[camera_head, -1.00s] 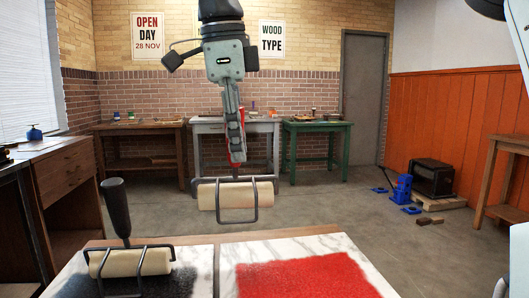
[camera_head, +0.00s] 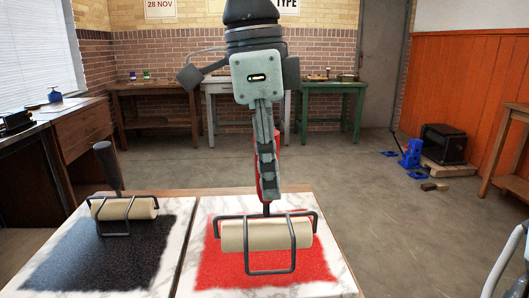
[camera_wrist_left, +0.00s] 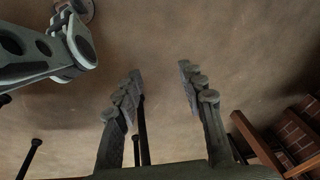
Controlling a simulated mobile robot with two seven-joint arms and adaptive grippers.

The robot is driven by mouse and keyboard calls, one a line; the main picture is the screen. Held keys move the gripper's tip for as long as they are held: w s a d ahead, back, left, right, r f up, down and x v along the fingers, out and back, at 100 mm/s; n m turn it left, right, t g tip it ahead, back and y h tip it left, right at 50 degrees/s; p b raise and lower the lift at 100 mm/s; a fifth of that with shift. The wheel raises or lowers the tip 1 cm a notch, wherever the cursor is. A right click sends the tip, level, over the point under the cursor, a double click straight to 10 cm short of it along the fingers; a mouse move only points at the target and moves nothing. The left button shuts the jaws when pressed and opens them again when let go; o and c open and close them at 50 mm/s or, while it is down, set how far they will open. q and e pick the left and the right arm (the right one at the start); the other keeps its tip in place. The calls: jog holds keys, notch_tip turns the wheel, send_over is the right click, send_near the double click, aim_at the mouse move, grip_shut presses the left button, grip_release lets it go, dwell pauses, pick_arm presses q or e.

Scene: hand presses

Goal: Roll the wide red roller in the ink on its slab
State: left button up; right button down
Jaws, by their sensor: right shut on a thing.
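The wide red roller (camera_head: 268,235) has a cream cylinder in a dark wire frame and a red handle, mostly hidden behind the fingers. My right gripper (camera_head: 267,180) is shut on that handle and holds the roller upright, cylinder down. The cylinder is over the red ink (camera_head: 215,268) on its white marble slab (camera_head: 343,272). Whether it touches the ink I cannot tell. My left gripper (camera_wrist_left: 162,80) shows in the left wrist view, its fingers apart and empty.
A black-handled roller (camera_head: 124,208) rests on the neighbouring slab with black ink (camera_head: 85,262), left of the red one. A wooden desk (camera_head: 82,135) is at the left. A green table (camera_head: 332,88) and a blue device (camera_head: 411,153) stand farther back.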

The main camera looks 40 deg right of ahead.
aim_at(269, 213)
jog(key=shift+f, duration=0.4)
notch_tip(269, 213, down, 4)
jog(key=shift+w+r+b, duration=0.1)
jog(key=shift+b, duration=1.1)
pick_arm(q)
jog(key=w+r, duration=0.4)
jog(key=r, duration=0.4)
jog(key=shift+d+t, duration=0.3)
jog(key=shift+d, duration=0.1)
pick_arm(e)
jog(key=shift+f, duration=0.25)
pick_arm(q)
jog(key=shift+f+b, duration=0.35)
jog(key=shift+b, duration=0.2)
pick_arm(e)
jog(key=shift+f, duration=0.4)
